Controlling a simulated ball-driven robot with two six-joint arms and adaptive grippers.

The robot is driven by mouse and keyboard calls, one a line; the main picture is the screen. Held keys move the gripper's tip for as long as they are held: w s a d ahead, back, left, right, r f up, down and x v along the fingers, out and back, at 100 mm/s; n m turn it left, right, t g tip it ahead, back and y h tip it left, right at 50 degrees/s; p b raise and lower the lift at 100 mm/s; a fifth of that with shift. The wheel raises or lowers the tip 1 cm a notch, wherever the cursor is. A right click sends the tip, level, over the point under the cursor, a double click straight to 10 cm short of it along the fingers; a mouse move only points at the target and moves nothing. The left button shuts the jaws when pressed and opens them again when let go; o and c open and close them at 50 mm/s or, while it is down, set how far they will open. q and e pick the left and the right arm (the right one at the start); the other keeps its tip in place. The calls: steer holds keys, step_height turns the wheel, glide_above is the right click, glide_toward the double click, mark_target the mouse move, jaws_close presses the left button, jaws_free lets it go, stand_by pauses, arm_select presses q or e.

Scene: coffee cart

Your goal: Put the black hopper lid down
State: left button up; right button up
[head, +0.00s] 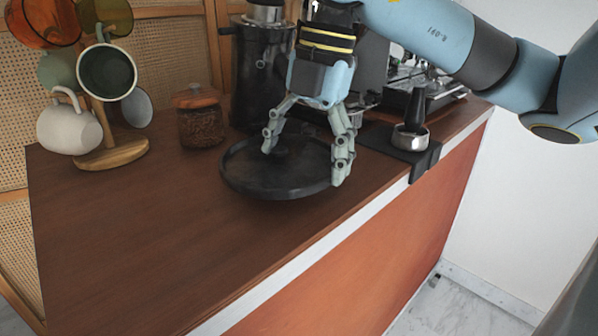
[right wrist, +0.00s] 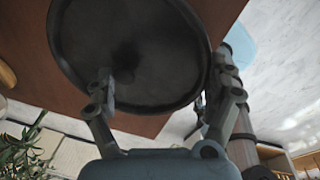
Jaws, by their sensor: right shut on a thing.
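The black hopper lid (head: 262,182) is a round, shallow dark disc with a raised rim, at the middle of the wooden counter in the head view. It lies roughly level, at or just above the counter top; I cannot tell whether it touches. My left gripper is not in view.
A mug tree (head: 110,155) with several mugs stands at the left. A jar with a wooden lid (head: 198,118) and a black grinder (head: 258,75) stand behind the lid. A tamper (head: 412,130) rests on a black mat (head: 400,150) at the right. The front-left counter (head: 130,235) is clear.

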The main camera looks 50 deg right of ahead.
mark_target(302, 169)
steer(key=shift+a+f, duration=0.4)
steer(key=shift+a, duration=0.15)
steer(key=shift+f+b, duration=0.45)
steer(key=shift+f, duration=1.4)
steer(key=shift+f, duration=0.1)
steer(key=o, duration=0.9)
steer(key=shift+r, duration=0.25)
steer(key=r+p, duration=0.1)
steer(key=r, duration=0.2)
steer(key=s+d+r, duration=0.1)
steer(key=r, duration=0.3)
steer(key=r+p, duration=0.1)
steer(key=r, duration=0.3)
steer(key=shift+s+d+r+p, duration=0.15)
steer(key=shift+d+r+p, duration=0.1)
steer(key=shift+p, duration=0.1)
